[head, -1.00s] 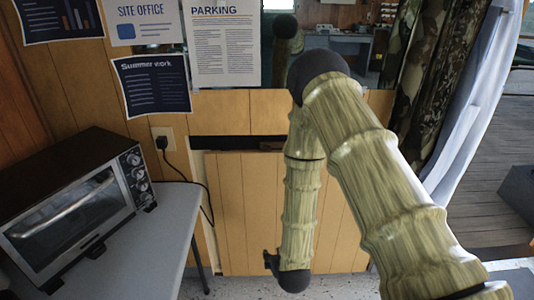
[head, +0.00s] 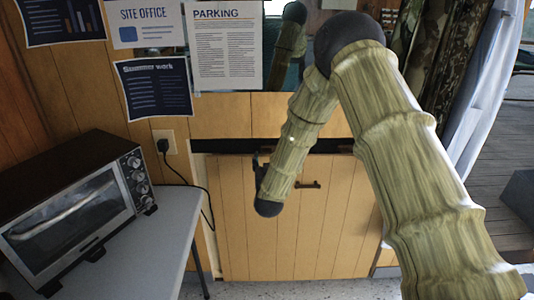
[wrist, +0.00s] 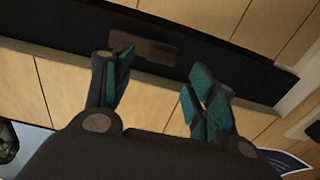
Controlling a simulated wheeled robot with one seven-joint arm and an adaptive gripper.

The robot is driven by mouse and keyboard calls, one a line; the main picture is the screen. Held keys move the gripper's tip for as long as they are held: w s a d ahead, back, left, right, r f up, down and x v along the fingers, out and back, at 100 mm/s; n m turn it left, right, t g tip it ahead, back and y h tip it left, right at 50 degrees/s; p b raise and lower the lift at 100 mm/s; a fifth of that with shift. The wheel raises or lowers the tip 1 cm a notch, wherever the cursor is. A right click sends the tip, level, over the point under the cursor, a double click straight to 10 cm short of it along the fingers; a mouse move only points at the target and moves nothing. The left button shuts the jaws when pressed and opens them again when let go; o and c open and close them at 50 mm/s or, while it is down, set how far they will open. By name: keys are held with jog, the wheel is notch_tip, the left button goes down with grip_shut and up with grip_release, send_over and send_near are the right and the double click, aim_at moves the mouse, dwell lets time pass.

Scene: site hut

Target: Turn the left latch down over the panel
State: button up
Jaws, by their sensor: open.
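The wooden panel (head: 335,225) stands upright below a dark slot in the plank wall, with a small dark handle (head: 308,185) near its top. In the wrist view a brown latch (wrist: 145,52) lies lengthwise along the dark slot, apparently the left one. It is hidden behind my arm in the head view. My gripper (wrist: 160,68) is open, its teal-lined fingers apart and pointing at the slot. The latch appears ahead of the fingers, close to the left one; contact cannot be told. Only a dark bit of my gripper (head: 258,165) shows in the head view.
A toaster oven (head: 75,205) stands on a grey table (head: 170,225) at left. A plug and cord (head: 165,148) hang by the wall outlet. Posters (head: 225,45) cover the wall above. Curtains (head: 435,70) hang at right.

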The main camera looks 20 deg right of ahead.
aim_at(267, 153)
jog(key=shift+x, duration=2.45)
jog(key=shift+a+f, duration=0.1)
grip_shut()
